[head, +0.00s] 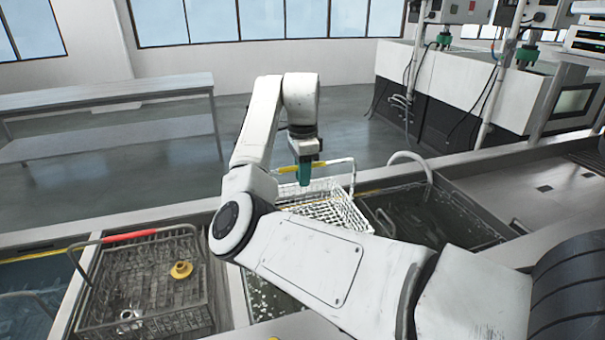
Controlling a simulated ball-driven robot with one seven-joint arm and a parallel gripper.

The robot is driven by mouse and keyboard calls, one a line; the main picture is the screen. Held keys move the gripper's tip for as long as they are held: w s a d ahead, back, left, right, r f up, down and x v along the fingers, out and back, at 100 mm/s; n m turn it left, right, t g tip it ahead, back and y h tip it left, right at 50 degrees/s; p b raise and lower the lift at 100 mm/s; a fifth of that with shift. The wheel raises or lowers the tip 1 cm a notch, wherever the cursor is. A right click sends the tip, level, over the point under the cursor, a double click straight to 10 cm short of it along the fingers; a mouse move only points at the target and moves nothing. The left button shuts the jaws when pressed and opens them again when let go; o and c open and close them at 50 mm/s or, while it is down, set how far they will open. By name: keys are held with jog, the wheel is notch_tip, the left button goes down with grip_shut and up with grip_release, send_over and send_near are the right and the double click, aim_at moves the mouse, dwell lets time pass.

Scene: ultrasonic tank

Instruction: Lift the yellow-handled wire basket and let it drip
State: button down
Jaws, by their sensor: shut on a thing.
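The yellow-handled wire basket (343,212) is a white wire basket with a tall handle whose yellow grip (288,168) shows at its left part. My gripper (304,175) points down with green fingers, shut on the handle at the yellow grip. The basket hangs over the middle tank (262,300), its rim above the tank's edges as far as I can see. My arm hides the basket's lower front and much of that tank, so I cannot tell how far its bottom is from the liquid.
A red-handled basket (85,290) with a yellow part (181,270) and a metal part (130,315) sits in the left tank. A dark tank (435,215) with a curved white pipe (412,156) lies to the right. A grey bench (110,98) stands behind on open floor.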

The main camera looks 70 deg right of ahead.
jog(key=shift+r+p, duration=2.8)
jog(key=shift+r, duration=0.65)
jog(key=shift+f, duration=0.1)
